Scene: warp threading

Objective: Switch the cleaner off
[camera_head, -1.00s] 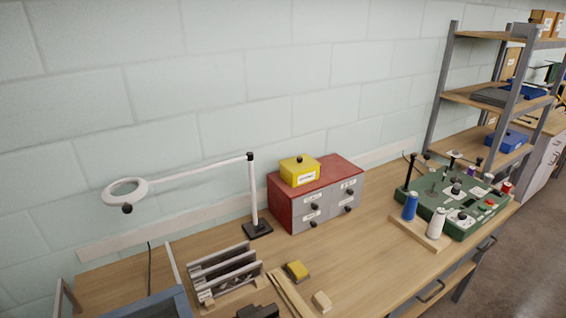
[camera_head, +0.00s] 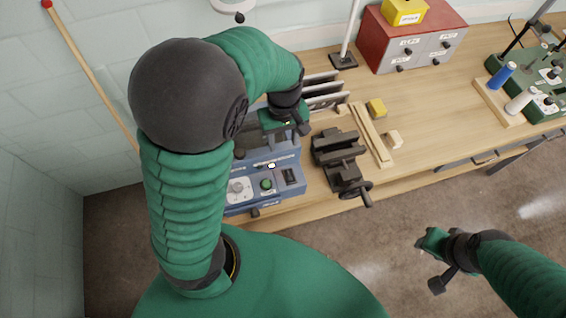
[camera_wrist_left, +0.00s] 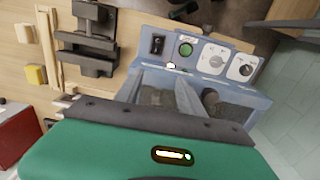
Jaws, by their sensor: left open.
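The cleaner is a blue machine (camera_head: 290,202) at the front left of the bench, partly hidden by my left arm. Its sloped panel carries a black rocker switch (camera_head: 289,176), a green button (camera_head: 267,184) and a white dial (camera_head: 238,188). The left wrist view shows the rocker switch (camera_wrist_left: 157,44), green button (camera_wrist_left: 186,49), two white dials (camera_wrist_left: 214,60) and open basins behind the panel. My left gripper (camera_head: 290,126) is open above the cleaner's back part, apart from the switch. My right gripper (camera_head: 436,262) hangs over the floor, away from the bench; its jaws are unclear.
A dark vise (camera_head: 340,160) stands right of the cleaner. Wooden strips (camera_head: 371,135), a yellow block (camera_head: 377,108) and a slotted rack (camera_head: 322,90) lie beyond. A red drawer cabinet (camera_head: 385,50) stands at the back. The bench middle right is clear.

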